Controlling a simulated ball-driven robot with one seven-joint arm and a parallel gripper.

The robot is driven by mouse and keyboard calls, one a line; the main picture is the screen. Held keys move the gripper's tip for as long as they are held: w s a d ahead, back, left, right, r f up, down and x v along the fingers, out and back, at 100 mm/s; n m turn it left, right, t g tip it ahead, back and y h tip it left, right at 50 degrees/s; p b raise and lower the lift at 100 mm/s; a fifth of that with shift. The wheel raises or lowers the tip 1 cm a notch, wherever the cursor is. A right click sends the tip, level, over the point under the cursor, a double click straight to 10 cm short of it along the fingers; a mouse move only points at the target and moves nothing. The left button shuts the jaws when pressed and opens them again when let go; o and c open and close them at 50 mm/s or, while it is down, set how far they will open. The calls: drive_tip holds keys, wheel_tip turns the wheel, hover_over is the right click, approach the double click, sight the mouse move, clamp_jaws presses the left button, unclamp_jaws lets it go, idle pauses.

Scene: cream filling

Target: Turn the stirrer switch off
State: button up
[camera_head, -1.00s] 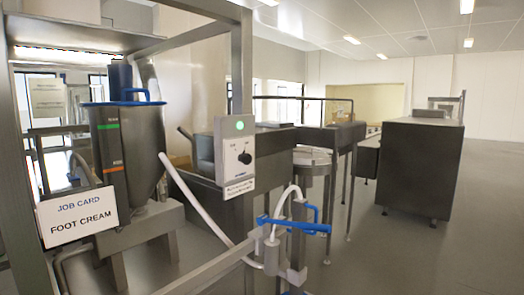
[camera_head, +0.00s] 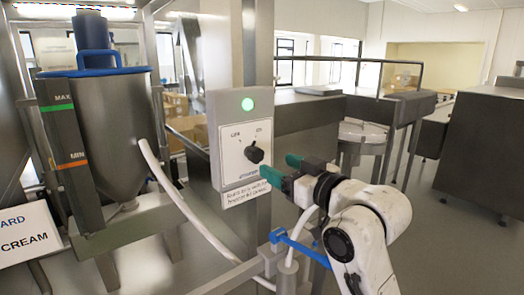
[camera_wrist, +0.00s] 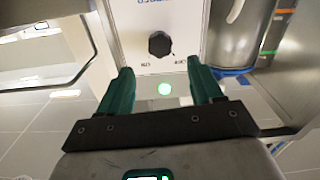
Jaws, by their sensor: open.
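The stirrer switch is a black round knob (camera_head: 254,153) on a pale panel in a grey box (camera_head: 222,128). A green lamp (camera_head: 247,105) glows above it. Small labels sit at the knob's upper left and upper right; the knob seems to point to the right one, but this is hard to tell. My gripper (camera_head: 277,167), with green fingers, is open and empty just right of and in front of the knob. In the wrist view, upside down, the knob (camera_wrist: 160,44) lies ahead between the fingertips (camera_wrist: 160,68), apart from both.
A metal hopper (camera_head: 113,130) with a blue rim stands at left, with a white hose (camera_head: 180,200) running down from it. A blue-handled valve (camera_head: 297,243) is below my gripper. A steel upright (camera_head: 258,50) rises behind the switch box. A job card (camera_head: 28,236) hangs at lower left.

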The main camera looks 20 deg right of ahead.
sight(259, 156)
drive_tip(key=p+x, duration=0.2)
drive_tip(key=x, duration=0.7)
drive_tip(key=shift+w+f, duration=0.1)
drive_tip(key=shift+w, duration=0.1)
drive_tip(key=shift+c, duration=0.3)
drive_tip(key=c, duration=1)
